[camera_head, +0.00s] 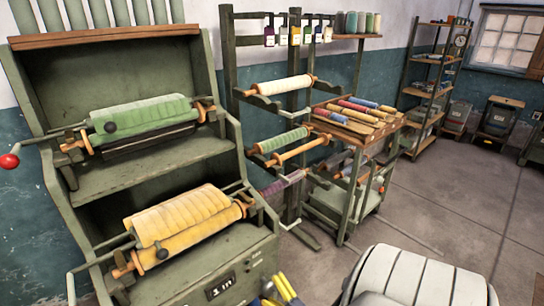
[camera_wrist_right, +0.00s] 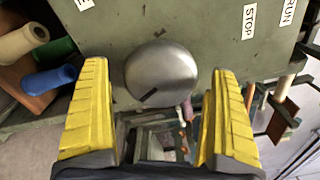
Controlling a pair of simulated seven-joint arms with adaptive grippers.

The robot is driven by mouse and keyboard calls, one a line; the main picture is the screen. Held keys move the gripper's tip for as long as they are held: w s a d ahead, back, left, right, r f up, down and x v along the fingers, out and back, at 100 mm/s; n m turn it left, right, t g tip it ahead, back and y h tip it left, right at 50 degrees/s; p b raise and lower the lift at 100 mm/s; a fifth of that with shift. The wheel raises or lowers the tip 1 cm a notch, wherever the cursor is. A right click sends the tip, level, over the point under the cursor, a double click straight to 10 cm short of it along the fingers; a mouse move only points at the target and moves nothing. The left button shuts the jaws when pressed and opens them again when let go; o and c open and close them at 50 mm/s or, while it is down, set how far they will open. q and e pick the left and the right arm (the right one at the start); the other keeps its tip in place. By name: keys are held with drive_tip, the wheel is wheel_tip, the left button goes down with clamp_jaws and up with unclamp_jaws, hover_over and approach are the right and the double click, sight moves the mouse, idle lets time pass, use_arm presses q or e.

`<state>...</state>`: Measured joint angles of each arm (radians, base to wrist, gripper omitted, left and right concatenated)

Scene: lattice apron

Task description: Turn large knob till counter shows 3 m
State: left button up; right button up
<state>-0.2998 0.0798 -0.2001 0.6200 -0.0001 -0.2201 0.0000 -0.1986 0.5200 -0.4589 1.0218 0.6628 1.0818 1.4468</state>
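The counter (camera_head: 221,288) on the lower front of the green machine reads what looks like "1 m" in the head view. The large knob (camera_wrist_right: 161,73) is a round grey metal knob on the green panel in the right wrist view, with a dark mark on its lower left. My right gripper (camera_wrist_right: 159,68) is open, its yellow fingers on either side of the knob with a visible gap at each side. In the head view the right gripper (camera_head: 283,289) shows at the bottom edge, beside the panel. The knob is not clearly visible there. My left gripper is not in view.
STOP (camera_wrist_right: 249,21) and RUN (camera_wrist_right: 288,12) labels are on the panel, right of the knob. The machine carries a green roller (camera_head: 145,118) and a yellow roller (camera_head: 185,220). A rack of rollers (camera_head: 290,140) stands behind it.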

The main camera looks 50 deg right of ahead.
drive_tip(key=shift+s, duration=0.1)
drive_tip(key=s+a, duration=0.2)
drive_tip(key=s, duration=0.9)
drive_tip(key=shift+s, duration=0.3)
drive_tip(key=shift+a, duration=0.1)
